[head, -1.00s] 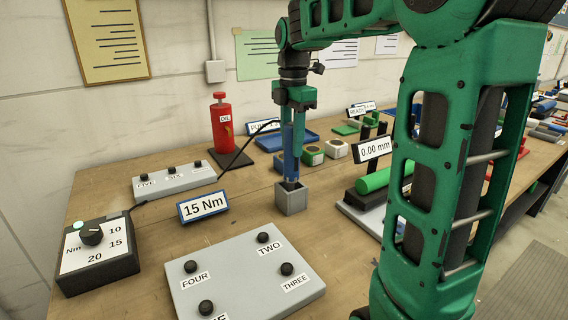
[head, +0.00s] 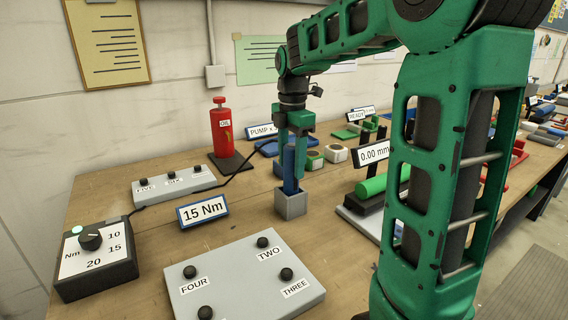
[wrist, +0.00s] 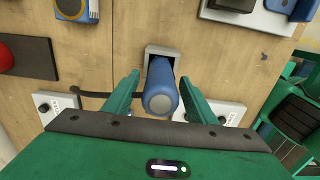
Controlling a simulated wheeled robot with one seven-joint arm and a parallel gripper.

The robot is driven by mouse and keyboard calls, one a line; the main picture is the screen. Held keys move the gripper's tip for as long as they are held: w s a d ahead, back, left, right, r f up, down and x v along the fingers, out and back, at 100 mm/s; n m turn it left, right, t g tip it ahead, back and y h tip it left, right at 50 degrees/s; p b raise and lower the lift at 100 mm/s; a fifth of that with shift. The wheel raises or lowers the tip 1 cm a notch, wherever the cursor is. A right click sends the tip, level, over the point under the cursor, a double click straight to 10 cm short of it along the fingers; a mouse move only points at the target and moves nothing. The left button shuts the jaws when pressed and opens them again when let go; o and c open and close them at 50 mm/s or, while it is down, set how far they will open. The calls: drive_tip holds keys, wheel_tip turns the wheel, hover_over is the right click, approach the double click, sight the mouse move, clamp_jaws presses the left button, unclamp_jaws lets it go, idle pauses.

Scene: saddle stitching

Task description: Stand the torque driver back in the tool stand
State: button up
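The blue torque driver (head: 290,172) stands upright in the grey square tool stand (head: 291,206) on the bench. In the wrist view I look down on the driver's round blue top (wrist: 160,101), with the stand's rim (wrist: 150,52) behind it. My gripper (head: 292,160) is around the driver's upper part, one green finger on each side. In the wrist view my gripper (wrist: 160,88) is open, with a gap between each finger and the driver. The driver's lower end is hidden inside the stand.
A 15 Nm sign (head: 203,210) and a grey button panel (head: 245,275) lie in front of the stand. A torque controller (head: 95,255) is at left, its black cable running toward the driver. A red oil bottle (head: 221,128) stands behind. A green roller (head: 380,184) is at right.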

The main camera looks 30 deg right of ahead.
drive_tip(key=shift+r, duration=0.1)
wheel_tip(320, 180, up, 12)
drive_tip(key=s+f+m, duration=0.7)
drive_tip(key=s+m, duration=0.1)
drive_tip(key=s, duration=0.1)
drive_tip(key=s+d+f+m, duration=0.1)
drive_tip(key=s+f+m, duration=0.6)
drive_tip(key=s+m, duration=0.1)
drive_tip(key=s+d+f+m, duration=0.1)
drive_tip(key=s+f+m, duration=0.6)
drive_tip(key=s, duration=0.3)
drive_tip(key=shift+s+f+m, duration=0.1)
drive_tip(key=shift+s+m, duration=0.25)
drive_tip(key=shift+m, duration=0.25)
drive_tip(key=shift+s+a, duration=0.15)
